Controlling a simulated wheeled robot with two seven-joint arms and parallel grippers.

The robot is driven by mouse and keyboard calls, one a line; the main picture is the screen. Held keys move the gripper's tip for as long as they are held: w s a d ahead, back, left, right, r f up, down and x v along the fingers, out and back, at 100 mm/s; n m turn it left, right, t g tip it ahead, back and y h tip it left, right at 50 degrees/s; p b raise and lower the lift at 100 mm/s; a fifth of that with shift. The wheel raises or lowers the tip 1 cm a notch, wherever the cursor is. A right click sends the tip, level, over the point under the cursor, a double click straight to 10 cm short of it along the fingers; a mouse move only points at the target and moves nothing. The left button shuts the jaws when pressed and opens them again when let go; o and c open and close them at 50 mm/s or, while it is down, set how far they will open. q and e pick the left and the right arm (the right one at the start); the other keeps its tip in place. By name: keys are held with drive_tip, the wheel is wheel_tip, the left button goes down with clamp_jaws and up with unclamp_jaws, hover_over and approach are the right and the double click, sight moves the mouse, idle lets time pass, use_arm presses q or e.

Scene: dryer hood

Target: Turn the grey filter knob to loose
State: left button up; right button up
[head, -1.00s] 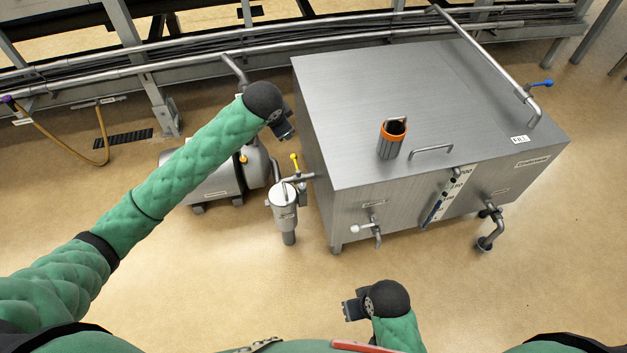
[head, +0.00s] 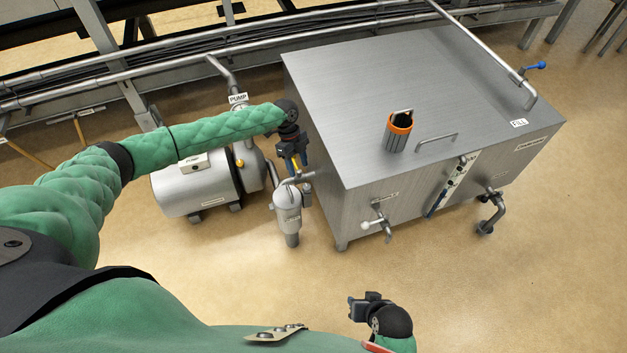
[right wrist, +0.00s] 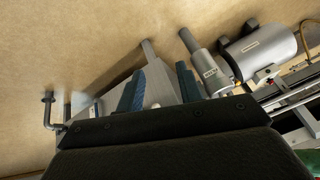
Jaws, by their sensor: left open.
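The grey filter canister (head: 288,204) stands upright beside the left front corner of the steel tank. The grey knob at its top is small, and I cannot read its setting. My left gripper (head: 297,164) is open and points down, above and just behind the canister. The yellow valve handle (head: 295,161) shows at its fingers; I cannot tell whether they touch it. My right gripper (head: 357,306) is low in front of the tank; in the right wrist view its two blue fingers (right wrist: 160,72) stand apart and empty. The canister also shows in the right wrist view (right wrist: 211,72).
The big steel tank (head: 400,90) fills the right side, with an orange-rimmed cup (head: 399,130) and a handle on top. A tap (head: 379,222) sticks out of its front. The pump (head: 197,187) stands left of the canister. The floor in front is clear.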

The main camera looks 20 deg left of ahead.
sight(306, 185)
use_arm(q)
drive_tip(key=shift+s+d+f+m+p, duration=0.15)
drive_tip(key=shift+s+d+f+m, duration=0.35)
drive_tip(key=shift+f, duration=0.65)
drive_tip(key=shift+s+d+f+m+p, duration=0.1)
drive_tip(key=shift+s+d+f+m, duration=0.1)
drive_tip(key=shift+d+f+m, duration=0.6)
drive_tip(key=shift+s+d+f+m+p, duration=0.15)
drive_tip(key=shift+s+d+f+m, duration=0.4)
drive_tip(key=shift+f, duration=0.9)
use_arm(e)
drive_tip(key=shift+w+d+r, duration=0.1)
drive_tip(key=shift+w+r, duration=0.1)
drive_tip(key=shift+r, duration=0.85)
drive_tip(key=shift+w+r, duration=0.2)
drive_tip(key=shift+r, duration=0.85)
use_arm(q)
drive_tip(key=shift+w+a, duration=0.2)
drive_tip(key=shift+a, duration=0.05)
drive_tip(key=c, duration=1)
